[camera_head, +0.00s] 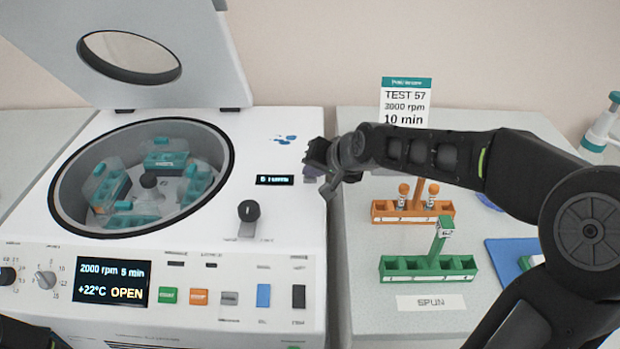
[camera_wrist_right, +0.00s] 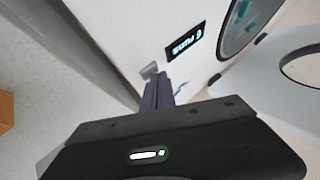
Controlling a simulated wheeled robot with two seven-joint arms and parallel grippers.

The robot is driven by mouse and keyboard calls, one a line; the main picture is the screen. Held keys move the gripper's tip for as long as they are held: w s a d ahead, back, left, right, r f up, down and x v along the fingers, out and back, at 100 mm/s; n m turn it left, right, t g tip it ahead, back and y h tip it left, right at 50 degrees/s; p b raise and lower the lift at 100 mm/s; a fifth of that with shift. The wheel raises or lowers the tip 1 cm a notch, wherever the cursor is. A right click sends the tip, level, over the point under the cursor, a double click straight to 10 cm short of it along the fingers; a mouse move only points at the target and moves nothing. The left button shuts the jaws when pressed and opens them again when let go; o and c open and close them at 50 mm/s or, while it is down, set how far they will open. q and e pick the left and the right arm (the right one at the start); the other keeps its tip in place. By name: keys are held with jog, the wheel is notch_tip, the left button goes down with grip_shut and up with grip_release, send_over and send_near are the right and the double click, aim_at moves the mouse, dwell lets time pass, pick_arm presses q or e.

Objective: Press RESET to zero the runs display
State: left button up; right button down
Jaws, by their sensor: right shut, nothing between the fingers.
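The runs display (camera_head: 275,180) is a small black panel with pale text on the white centrifuge top (camera_head: 290,215). It also shows in the right wrist view (camera_wrist_right: 186,41), lit with a single digit before RUNS; the digit is too small to read surely. My right gripper (camera_head: 312,174) is shut and empty, just right of the display, near the machine's right edge. Its fingertips (camera_wrist_right: 158,88) point down at the top surface beside a small grey piece (camera_wrist_right: 149,70), perhaps the RESET button. Its label cannot be read, and contact cannot be told. My left gripper is not in view.
The centrifuge lid (camera_head: 130,50) stands open over the rotor bowl. A black knob (camera_head: 249,211) stands in front of the display. The front panel screen (camera_head: 112,282) reads OPEN. Right of the machine stand an orange rack (camera_head: 385,211), a green rack (camera_head: 400,268) and a TEST 57 sign (camera_head: 405,103).

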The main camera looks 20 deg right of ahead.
aim_at(313, 180)
jog(key=shift+f, duration=0.3)
jog(key=shift+r, duration=0.1)
dwell(0.3)
jog(key=shift+r+p, duration=0.5)
jog(key=shift+r, duration=0.3)
notch_tip(313, 180, up, 5)
jog(key=p, duration=0.4)
dwell(0.8)
